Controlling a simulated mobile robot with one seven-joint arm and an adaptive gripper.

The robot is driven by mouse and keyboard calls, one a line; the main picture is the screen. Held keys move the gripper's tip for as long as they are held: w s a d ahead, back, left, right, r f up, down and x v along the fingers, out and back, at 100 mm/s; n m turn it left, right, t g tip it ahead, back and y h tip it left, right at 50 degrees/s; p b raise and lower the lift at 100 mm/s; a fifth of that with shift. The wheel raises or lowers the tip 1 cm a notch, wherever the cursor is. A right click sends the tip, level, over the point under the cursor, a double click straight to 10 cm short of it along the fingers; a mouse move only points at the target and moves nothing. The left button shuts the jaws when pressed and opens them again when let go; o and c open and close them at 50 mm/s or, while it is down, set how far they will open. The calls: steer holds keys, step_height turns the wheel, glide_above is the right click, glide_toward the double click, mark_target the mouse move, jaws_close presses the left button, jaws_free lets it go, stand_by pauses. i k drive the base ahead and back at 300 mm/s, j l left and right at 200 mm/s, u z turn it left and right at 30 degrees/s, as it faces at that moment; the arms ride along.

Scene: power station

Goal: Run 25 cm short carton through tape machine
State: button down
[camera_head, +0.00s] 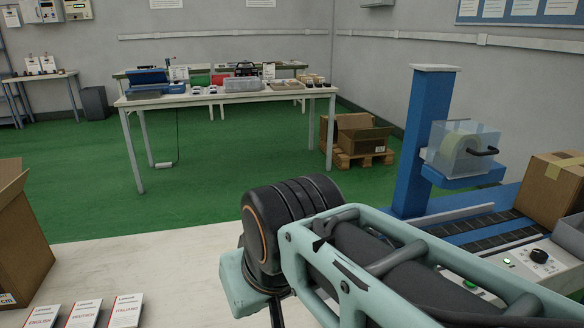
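The tape machine has a blue column (430,130), a clear box with a tape roll (461,148), dark belts (482,233) and a control panel (533,258) with a black knob and green lights. A brown carton (559,188) with a tape strip stands at the belts' right end, cut by the frame edge. An open carton (22,235) with raised flaps stands at the left edge; its label is cut off, showing "cm". I cannot read either carton's size. My arm crosses the lower middle and partly hides the machine; my gripper's fingers are not visible.
Several booklets (85,312) lie on the pale table (150,262) at front left. A grey bin (572,236) sits at the right edge. A cluttered white table (230,97) and a pallet with cartons (357,153) stand farther back. Green floor between is clear.

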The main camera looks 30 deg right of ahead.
mark_target(546, 195)
steer(key=k+l, duration=0.1)
steer(key=l, duration=0.6)
steer(key=k+l, duration=0.1)
steer(key=l, duration=0.6)
steer(key=k+l, duration=0.1)
steer(key=l, duration=1.25)
steer(key=k+u, duration=0.05)
